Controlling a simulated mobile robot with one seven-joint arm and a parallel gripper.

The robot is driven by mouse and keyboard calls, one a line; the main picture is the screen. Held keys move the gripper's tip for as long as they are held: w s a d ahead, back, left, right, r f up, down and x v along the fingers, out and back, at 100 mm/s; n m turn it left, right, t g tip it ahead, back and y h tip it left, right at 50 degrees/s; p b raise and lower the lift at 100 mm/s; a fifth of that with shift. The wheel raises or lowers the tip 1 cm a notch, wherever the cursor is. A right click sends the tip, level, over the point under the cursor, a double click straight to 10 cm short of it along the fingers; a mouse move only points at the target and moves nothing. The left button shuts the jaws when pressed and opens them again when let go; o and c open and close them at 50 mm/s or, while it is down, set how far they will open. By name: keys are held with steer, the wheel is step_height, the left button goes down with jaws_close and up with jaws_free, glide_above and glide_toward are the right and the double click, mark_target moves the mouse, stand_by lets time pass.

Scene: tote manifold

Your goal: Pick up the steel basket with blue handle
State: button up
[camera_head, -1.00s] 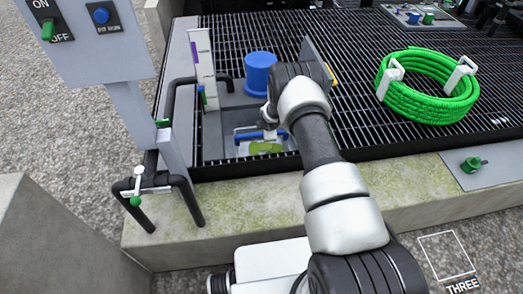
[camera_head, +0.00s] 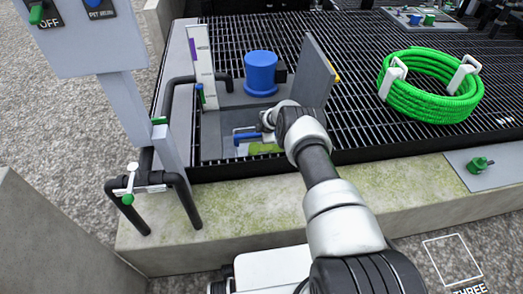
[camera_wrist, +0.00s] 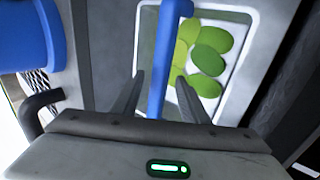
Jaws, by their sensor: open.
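The basket's blue handle (camera_wrist: 157,60) runs as a straight bar between the two fingers of my gripper (camera_wrist: 160,88) in the wrist view. The fingers are open, one on each side of the bar, with space visible around it. The steel basket (camera_wrist: 237,16) shows as a pale rim around several green oval pieces (camera_wrist: 205,50). In the head view the blue handle (camera_head: 247,137) and a bit of green show in a recess in the grating, just left of my gripper (camera_head: 266,120). My arm hides part of the basket there.
A blue cylinder (camera_head: 260,74) stands behind the recess, and an upright grey plate (camera_head: 313,72) stands at its right. A white gauge board (camera_head: 202,65) and dark pipe are at the left. A green hose coil (camera_head: 432,86) lies on the grating to the right.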

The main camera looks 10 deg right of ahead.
jaws_close()
steer(key=shift+r, duration=0.1)
step_height(320, 180, up, 10)
steer(key=p, duration=0.3)
stand_by(0.3)
steer(key=shift+w, duration=0.1)
step_height(320, 180, up, 16)
steer(key=p, duration=0.6)
steer(key=shift+p, duration=0.3)
